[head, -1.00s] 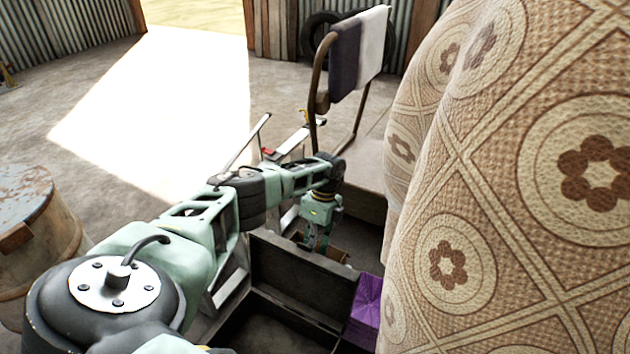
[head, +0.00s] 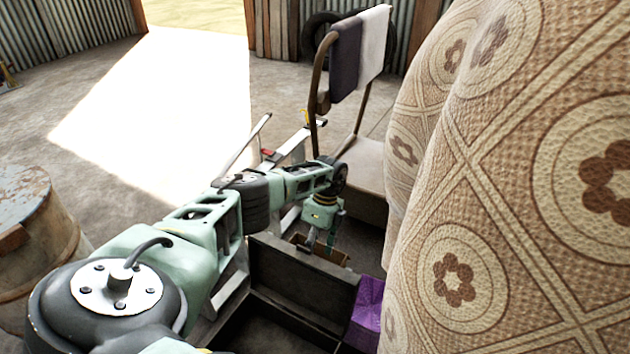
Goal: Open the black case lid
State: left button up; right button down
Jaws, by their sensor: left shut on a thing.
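The black case (head: 285,321) stands low at the bottom centre of the head view. Its lid (head: 300,284) stands raised at the back, and the dark inside of the case shows. My left gripper (head: 319,246) points down at the lid's top edge and is shut on the lid. The exact contact at the fingertips is too small to see clearly. My right gripper is not in view.
A small brown box (head: 334,255) sits behind the lid. A purple item (head: 366,315) lies to the right. A chair (head: 362,168) with a cloth stands beyond. A patterned cloth (head: 530,200) fills the right side. A rusty drum (head: 40,250) is at left.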

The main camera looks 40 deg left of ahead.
pick_arm(q)
jog(key=shift+s+d+f, duration=0.3)
jog(key=shift+s+f, duration=0.05)
jog(key=shift+f, duration=0.2)
jog(key=v, duration=1.3)
jog(key=shift+a, duration=0.25)
jog(key=shift+r, duration=0.15)
